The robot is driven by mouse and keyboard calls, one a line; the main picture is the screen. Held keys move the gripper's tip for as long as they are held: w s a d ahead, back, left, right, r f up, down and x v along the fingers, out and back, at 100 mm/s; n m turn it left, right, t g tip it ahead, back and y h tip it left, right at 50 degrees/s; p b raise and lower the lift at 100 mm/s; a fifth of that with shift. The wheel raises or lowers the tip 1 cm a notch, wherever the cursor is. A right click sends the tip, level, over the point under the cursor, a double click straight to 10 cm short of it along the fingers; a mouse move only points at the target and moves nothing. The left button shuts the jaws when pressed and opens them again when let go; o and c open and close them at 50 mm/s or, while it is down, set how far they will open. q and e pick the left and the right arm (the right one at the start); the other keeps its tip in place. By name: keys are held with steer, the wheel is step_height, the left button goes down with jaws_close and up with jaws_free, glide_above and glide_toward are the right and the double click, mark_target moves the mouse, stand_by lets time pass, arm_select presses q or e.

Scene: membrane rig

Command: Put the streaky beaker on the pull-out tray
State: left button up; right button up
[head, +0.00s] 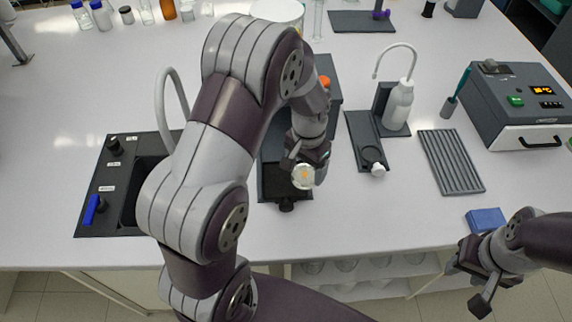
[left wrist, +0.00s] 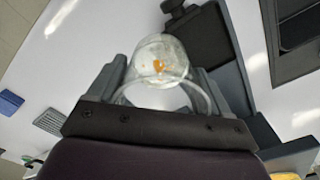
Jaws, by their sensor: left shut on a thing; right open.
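The streaky beaker (head: 303,176) is clear glass with whitish marks and an orange patch. My left gripper (head: 308,158) is shut on it. In the left wrist view the beaker (left wrist: 160,62) sits between the fingers (left wrist: 158,88). The pull-out tray (head: 272,188) is a dark plate with a black knob at the front of a grey rig; my left arm hides part of it. The beaker appears over or beside the tray's right front part; I cannot tell whether it touches. In the left wrist view the tray (left wrist: 200,38) lies beyond the beaker. My right gripper (head: 478,275) is open and empty at the bench's front right.
A dark sink unit (head: 105,185) with a curved tap stands left. To the right are a white wash bottle (head: 398,105), a ribbed grey rack (head: 450,160), a blue block (head: 486,220) and a grey instrument (head: 520,110).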

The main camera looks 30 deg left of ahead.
arm_select(q)
steer(key=w+a+f, duration=0.1)
steer(key=a, duration=0.1)
steer(key=a+f+p, duration=0.1)
steer(key=a+f, duration=0.1)
steer(key=w+a+f, duration=0.1)
steer(key=a, duration=0.2)
steer(key=shift+w+f+p, duration=0.2)
steer(key=shift+w+p, duration=0.1)
steer(key=shift+p, duration=0.1)
steer(key=shift+a+f, duration=0.1)
steer(key=shift+f, duration=0.15)
steer(key=f, duration=0.1)
steer(key=f+p, duration=0.1)
steer(key=shift+s+f, duration=0.2)
steer(key=shift+f, duration=0.15)
steer(key=shift+w+f, duration=0.1)
steer(key=shift+f, duration=0.3)
steer(key=shift+w+f, duration=0.1)
steer(key=shift+f, duration=0.2)
steer(key=o, duration=1.1)
steer(key=shift+c, duration=0.2)
